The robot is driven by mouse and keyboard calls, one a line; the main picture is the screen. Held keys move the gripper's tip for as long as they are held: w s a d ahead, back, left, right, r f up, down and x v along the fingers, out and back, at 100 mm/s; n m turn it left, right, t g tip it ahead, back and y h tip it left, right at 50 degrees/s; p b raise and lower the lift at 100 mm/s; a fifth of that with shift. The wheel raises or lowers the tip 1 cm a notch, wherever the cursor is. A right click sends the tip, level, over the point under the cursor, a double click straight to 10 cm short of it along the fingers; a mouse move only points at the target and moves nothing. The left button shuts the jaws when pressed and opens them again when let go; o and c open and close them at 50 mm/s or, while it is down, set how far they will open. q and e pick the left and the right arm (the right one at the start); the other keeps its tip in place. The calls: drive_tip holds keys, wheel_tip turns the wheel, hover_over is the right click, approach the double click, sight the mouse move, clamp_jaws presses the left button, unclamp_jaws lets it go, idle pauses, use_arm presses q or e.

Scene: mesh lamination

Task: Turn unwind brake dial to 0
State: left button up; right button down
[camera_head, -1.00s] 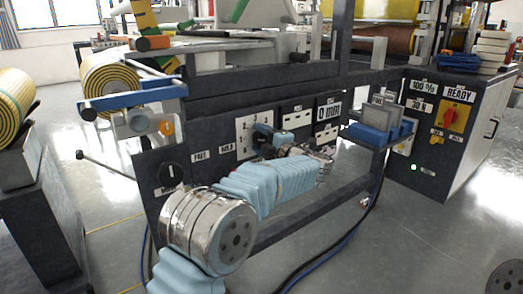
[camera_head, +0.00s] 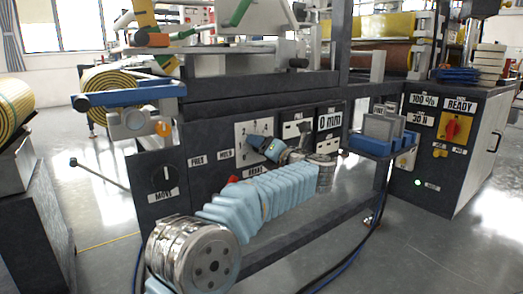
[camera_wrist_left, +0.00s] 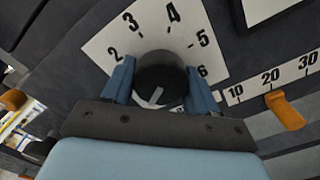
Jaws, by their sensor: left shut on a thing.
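The unwind brake dial is a dark round knob (camera_wrist_left: 160,78) on a white plate with numbers 2 to 6 visible around it in the left wrist view. A white pointer line on the knob runs toward the lower left there, and the gripper hides the lower part of the scale. The plate (camera_head: 241,133) also shows in the head view, above a brake label. My left gripper (camera_wrist_left: 161,88) is shut on the knob, one blue finger on each side. In the head view the left gripper (camera_head: 266,148) covers the knob. My right gripper is not in view.
A move dial (camera_head: 163,177) and a red button (camera_head: 233,179) sit on the same panel. An orange lever (camera_wrist_left: 285,110) stands beside a 10-20-30 scale. A blue tray (camera_head: 370,146) and a control cabinet (camera_head: 470,165) are at the right.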

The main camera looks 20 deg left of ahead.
use_arm(q)
drive_tip(key=shift+f+n, duration=0.25)
drive_tip(key=shift+n, duration=0.75)
drive_tip(key=o, duration=0.9)
drive_tip(key=shift+o, duration=0.4)
drive_tip(key=shift+r, duration=0.1)
drive_tip(key=shift+d, duration=0.1)
drive_tip(key=v, duration=1.3)
drive_tip(key=shift+s+d+p, duration=0.2)
drive_tip(key=shift+s+p, duration=0.05)
drive_tip(key=shift+p, duration=0.05)
